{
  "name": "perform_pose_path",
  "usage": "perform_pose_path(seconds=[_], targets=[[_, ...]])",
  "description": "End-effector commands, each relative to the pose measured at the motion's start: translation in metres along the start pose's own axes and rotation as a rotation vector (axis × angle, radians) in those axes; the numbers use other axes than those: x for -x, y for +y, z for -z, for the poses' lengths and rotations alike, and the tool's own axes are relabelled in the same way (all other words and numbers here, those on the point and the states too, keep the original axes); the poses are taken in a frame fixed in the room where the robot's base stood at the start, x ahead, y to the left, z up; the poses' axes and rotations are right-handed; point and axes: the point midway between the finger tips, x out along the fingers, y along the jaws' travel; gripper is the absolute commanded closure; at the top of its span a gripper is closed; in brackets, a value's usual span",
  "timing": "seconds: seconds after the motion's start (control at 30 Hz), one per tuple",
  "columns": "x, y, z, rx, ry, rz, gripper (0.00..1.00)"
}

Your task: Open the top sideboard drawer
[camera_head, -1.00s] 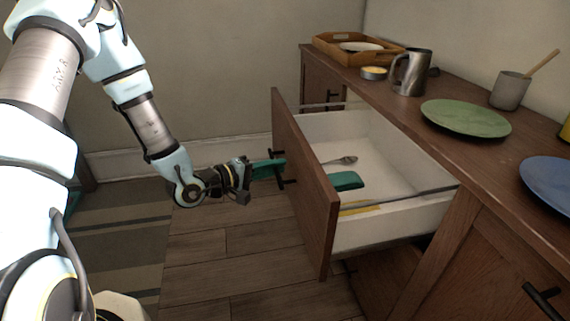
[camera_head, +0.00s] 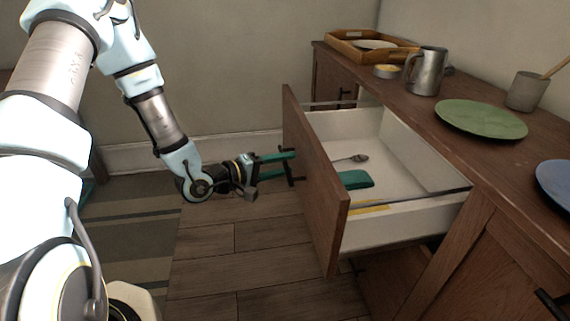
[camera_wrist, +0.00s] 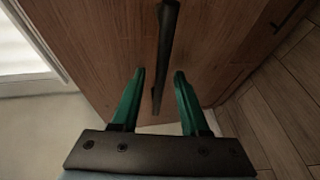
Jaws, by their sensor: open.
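The top sideboard drawer (camera_head: 318,190) is pulled well out of the wooden sideboard (camera_head: 470,225). Inside it lie a spoon (camera_head: 352,158), a teal item (camera_head: 355,179) and a yellow item (camera_head: 370,209). My gripper (camera_head: 291,165) is at the outer face of the drawer front, its green fingers apart around the black bar handle (camera_head: 291,172). In the wrist view the handle (camera_wrist: 164,55) runs up and down the picture between the two open fingertips (camera_wrist: 159,78), and neither finger appears to touch it.
On the sideboard top stand a wooden tray (camera_head: 338,50) with a plate, a small yellow-topped tin (camera_head: 387,71), a metal mug (camera_head: 428,72), a green plate (camera_head: 480,119), a grey cup (camera_head: 526,92) and a blue plate (camera_head: 557,180). The wooden floor (camera_head: 260,240) left of the drawer is clear.

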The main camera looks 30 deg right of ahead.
Motion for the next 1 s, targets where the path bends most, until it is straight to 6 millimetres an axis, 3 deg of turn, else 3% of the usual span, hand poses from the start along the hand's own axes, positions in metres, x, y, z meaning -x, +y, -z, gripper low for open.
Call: perform_pose_path(seconds=[0.5, 0.7, 1.0], targets=[[0.090, 0.000, 0.001, 0.001, 0.004, 0.001, 0.55], [0.103, 0.000, 0.000, 0.000, 0.001, 0.000, 0.55], [0.103, 0.000, 0.000, 0.000, 0.000, 0.000, 0.55]])
